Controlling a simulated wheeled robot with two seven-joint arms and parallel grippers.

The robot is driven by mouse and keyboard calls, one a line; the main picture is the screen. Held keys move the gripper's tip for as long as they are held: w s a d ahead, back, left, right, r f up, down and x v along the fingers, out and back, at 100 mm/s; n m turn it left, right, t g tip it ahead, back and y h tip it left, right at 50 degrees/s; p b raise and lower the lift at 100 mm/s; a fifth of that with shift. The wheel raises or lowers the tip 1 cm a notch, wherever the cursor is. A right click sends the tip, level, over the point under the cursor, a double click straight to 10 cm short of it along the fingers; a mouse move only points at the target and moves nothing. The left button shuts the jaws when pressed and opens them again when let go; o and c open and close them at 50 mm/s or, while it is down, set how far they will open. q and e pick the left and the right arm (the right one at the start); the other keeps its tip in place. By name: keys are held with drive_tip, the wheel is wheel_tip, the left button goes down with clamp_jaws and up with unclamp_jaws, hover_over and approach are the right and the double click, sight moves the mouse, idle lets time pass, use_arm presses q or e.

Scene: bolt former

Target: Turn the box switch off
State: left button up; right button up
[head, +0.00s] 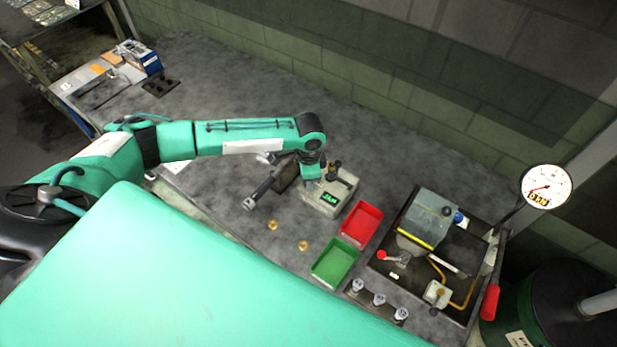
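A pale grey box (318,207) with a lit green display stands on the bench right of centre; it looks like the box switch. Dark knob-like parts (334,170) show at its back edge; their setting is too small to read. My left arm reaches in from the left and bends down at the wrist. My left gripper (308,171) is at the back left of the box, very close to it. Its fingertips are not clear, so I cannot tell its opening or whether it touches the box. My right gripper is not in view.
A red bin (361,224) and a green bin (335,262) stand right of the box. A machine (428,220) with a gauge (546,186) stands at right. The back-left bench is mostly clear.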

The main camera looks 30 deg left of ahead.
use_arm(q)
drive_tip(key=o, duration=0.3)
drive_tip(key=shift+r, duration=0.15)
drive_tip(key=shift+r, duration=0.35)
drive_tip(key=shift+r+b, duration=1.95)
drive_tip(key=shift+r, duration=4.5)
